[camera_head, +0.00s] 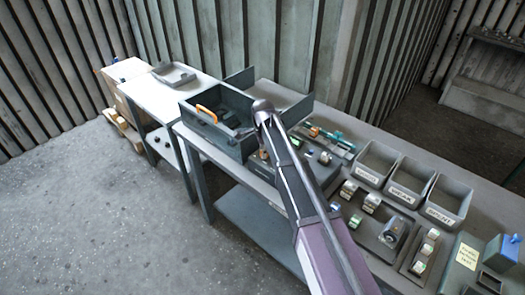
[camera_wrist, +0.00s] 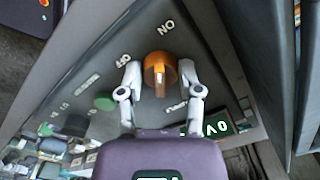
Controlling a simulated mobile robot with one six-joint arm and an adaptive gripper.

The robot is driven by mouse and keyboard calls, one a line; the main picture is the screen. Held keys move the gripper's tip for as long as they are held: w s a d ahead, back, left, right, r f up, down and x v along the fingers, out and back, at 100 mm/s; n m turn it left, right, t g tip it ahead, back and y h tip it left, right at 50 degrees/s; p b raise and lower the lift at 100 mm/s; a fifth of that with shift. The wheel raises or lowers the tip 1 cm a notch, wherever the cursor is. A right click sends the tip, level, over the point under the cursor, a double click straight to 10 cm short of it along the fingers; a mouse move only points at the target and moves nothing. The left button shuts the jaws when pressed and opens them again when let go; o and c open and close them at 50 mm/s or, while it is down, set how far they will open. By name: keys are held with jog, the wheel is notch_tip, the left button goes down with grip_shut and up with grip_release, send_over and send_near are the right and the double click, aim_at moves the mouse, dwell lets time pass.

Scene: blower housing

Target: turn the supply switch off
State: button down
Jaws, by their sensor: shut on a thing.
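The supply switch (camera_wrist: 160,64) is an orange round knob with a raised grip bar on a dark grey panel (camera_wrist: 100,60) in the wrist view. The word ON is printed above it and OFF to its upper left. The bar runs roughly up and down in the picture; I cannot tell which label it points at. My gripper (camera_wrist: 160,76) has one fingertip on each side of the knob and is shut on it.
A green button (camera_wrist: 104,102) and a lit green display (camera_wrist: 208,127) sit on the same panel. Grey bins (camera_head: 410,182) and small parts lie to the right.

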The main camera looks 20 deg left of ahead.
jog(key=n, duration=0.4)
jog(key=shift+d, duration=0.1)
jog(key=n, duration=0.4)
jog(key=shift+s+d, duration=0.1)
jog(key=n, duration=0.4)
jog(key=shift+d, duration=0.1)
jog(key=n, duration=0.4)
jog(key=shift+c, duration=1.3)
grip_release()
jog(key=shift+m, duration=0.3)
